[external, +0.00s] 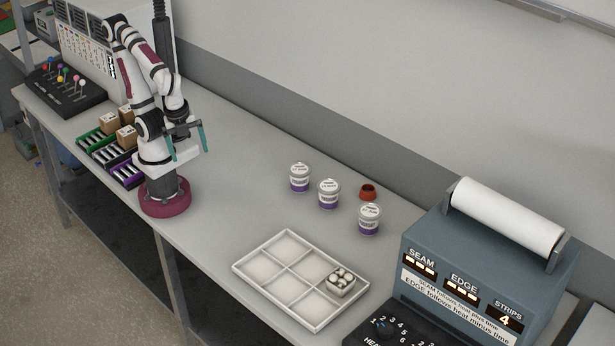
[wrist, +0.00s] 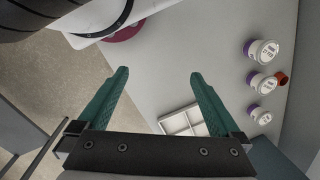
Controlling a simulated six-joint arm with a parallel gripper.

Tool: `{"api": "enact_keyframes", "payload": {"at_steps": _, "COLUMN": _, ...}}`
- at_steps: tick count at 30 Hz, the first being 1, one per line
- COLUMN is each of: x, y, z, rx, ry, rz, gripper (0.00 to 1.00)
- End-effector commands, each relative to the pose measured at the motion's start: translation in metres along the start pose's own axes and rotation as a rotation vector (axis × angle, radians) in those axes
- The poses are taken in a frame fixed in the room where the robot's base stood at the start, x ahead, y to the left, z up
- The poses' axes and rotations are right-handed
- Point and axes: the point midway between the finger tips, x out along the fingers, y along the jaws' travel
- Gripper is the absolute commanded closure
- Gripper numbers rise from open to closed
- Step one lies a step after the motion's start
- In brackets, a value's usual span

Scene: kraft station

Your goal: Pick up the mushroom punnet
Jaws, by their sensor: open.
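The mushroom punnet (external: 341,282) is a small pale square box with rounded white tops. It sits in a right-hand compartment of the white divided tray (external: 262,289) on the table in the external view. The tray also shows partly in the wrist view (wrist: 172,121), where I cannot make out the punnet. My gripper (external: 190,140) is raised near my base at the left, far from the tray. Its two green fingers (wrist: 159,80) are spread apart with nothing between them.
Several lidded tubs, one of them here (external: 329,194), and a small red-brown cup (external: 368,192) stand behind the tray. A grey-blue machine with a white roll (external: 480,262) stands right of it. Brown boxes (external: 127,137) sit in coloured racks at the left. The table between my base and the tray is clear.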

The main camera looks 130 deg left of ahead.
Motion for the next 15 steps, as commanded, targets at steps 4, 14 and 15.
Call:
{"api": "enact_keyframes", "payload": {"at_steps": 4, "x": 0.002, "y": -0.005, "z": -0.009, "rx": -0.018, "ry": 0.016, "rz": -0.007, "gripper": 0.0}}
{"api": "enact_keyframes", "payload": {"at_steps": 14, "x": 0.075, "y": -0.158, "z": -0.223, "rx": -0.315, "ry": 0.609, "rz": -0.179, "gripper": 0.0}}
{"api": "enact_keyframes", "payload": {"at_steps": 15, "x": 0.086, "y": -0.173, "z": -0.245, "rx": -0.341, "ry": 0.702, "rz": -0.184, "gripper": 0.0}}
